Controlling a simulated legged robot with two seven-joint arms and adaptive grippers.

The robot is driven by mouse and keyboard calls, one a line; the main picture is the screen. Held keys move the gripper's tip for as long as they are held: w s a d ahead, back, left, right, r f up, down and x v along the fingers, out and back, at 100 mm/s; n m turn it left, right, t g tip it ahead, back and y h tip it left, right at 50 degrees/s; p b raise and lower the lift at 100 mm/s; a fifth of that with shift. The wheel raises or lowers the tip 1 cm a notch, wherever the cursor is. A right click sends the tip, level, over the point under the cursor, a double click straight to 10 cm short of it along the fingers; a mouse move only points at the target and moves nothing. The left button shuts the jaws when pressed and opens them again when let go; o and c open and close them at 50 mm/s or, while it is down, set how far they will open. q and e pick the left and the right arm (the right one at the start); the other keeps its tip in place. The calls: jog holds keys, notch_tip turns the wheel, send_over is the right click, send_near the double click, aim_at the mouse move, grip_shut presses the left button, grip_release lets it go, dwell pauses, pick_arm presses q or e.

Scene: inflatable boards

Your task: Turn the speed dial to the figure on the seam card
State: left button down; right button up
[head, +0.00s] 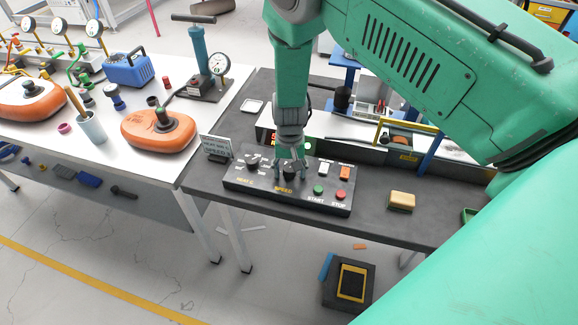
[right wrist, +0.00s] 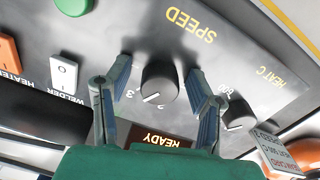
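The speed dial (right wrist: 160,80) is a black round knob with a white pointer line, above the yellow SPEED label. Its line points between the figures 2 and 3. My right gripper (right wrist: 157,70) is open, with one finger on each side of the dial and gaps between them. In the head view my right gripper (head: 290,162) reaches straight down to the control panel (head: 237,182) and largely hides the dial. The seam card (head: 216,146) stands at the panel's left end. It also shows at the right wrist view's edge (right wrist: 277,145), its figures not surely readable. My left gripper is not in view.
The panel also has a heat dial (right wrist: 238,113), orange and white switches, a green START button (head: 318,190) and a red STOP button (head: 341,194). A yellow-topped sponge-like block (head: 402,201) lies to the right. Orange inflatables (head: 158,136) lie on the white table at left.

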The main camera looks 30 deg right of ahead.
aim_at(289, 168)
jog(key=shift+w+r, duration=0.25)
jog(key=shift+w, duration=0.05)
jog(key=shift+r, duration=0.15)
notch_tip(289, 168, up, 11)
jog(key=shift+r, duration=0.2)
dwell(0.4)
